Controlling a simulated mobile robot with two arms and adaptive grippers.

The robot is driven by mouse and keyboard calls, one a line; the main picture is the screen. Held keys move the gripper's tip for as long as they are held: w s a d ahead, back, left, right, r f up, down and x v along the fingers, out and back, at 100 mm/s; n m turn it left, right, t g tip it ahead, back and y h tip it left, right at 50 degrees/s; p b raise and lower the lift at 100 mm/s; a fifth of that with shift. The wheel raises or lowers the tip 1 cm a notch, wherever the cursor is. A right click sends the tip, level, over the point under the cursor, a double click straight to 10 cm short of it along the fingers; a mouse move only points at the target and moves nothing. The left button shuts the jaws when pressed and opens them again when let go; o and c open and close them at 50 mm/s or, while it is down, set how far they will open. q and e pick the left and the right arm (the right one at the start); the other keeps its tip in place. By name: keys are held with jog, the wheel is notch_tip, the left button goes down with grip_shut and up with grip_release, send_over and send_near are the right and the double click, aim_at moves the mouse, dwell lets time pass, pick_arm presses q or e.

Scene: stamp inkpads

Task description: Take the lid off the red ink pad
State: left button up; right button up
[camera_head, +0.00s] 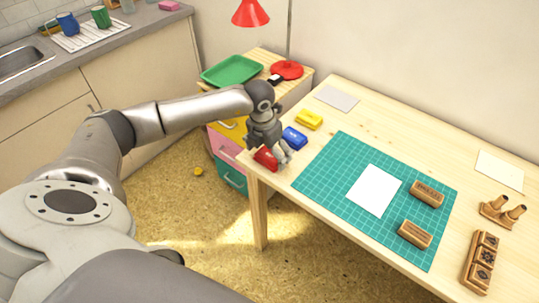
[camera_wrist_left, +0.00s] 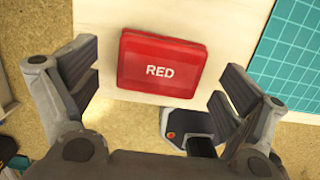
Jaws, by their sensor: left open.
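The red ink pad (camera_head: 266,159) lies near the left front corner of the wooden table. In the left wrist view its closed red lid (camera_wrist_left: 161,63) faces me, with the word RED in white. My left gripper (camera_head: 276,158) is above the pad, partly covering it in the head view. In the left wrist view the open fingers (camera_wrist_left: 160,85) stand wide on either side of the pad, apart from it, with nothing between them that is held. My right gripper is not in view.
A blue ink pad (camera_head: 294,138) and a yellow one (camera_head: 309,120) lie behind the red one. A green cutting mat (camera_head: 325,178) with white paper (camera_head: 374,191) and two wooden stamps is to the right. The table's edge is close to the red pad.

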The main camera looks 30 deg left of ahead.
pick_arm(q)
jog(key=shift+c, duration=0.4)
jog(key=c, duration=0.8)
jog(key=shift+o, duration=0.2)
jog(key=shift+r, duration=0.15)
